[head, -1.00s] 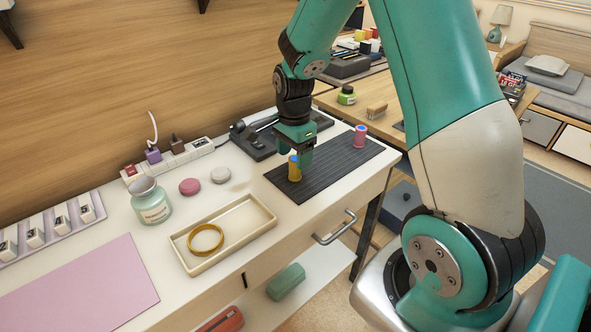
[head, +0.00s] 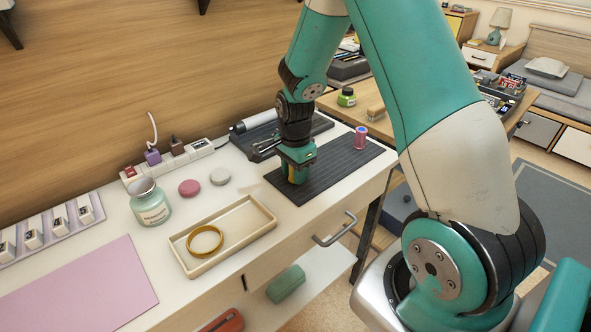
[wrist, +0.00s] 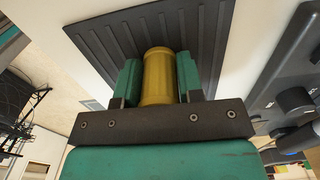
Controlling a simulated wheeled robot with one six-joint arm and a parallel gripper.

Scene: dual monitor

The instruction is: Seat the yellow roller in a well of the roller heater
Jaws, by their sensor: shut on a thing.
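The yellow roller (head: 292,173) stands on the dark ribbed mat (head: 338,178), and my gripper (head: 297,177) is lowered around it. In the wrist view the roller (wrist: 158,76) is between the two teal fingers, which are shut on it. The ribbed mat (wrist: 217,45) is directly beyond it. No clear gap shows between roller and mat. A dark device (head: 322,123) behind the mat may be the roller heater; my arm partly hides it. In the wrist view a dark body with round parts (wrist: 297,100) is at the right; I cannot make out its wells.
A pink roller (head: 361,137) with blue ends stands at the mat's far right. A cream tray (head: 252,236) with a yellow ring (head: 205,240) is left of the mat. A jar (head: 150,203), pink and grey discs, and a power strip (head: 175,158) stand farther left.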

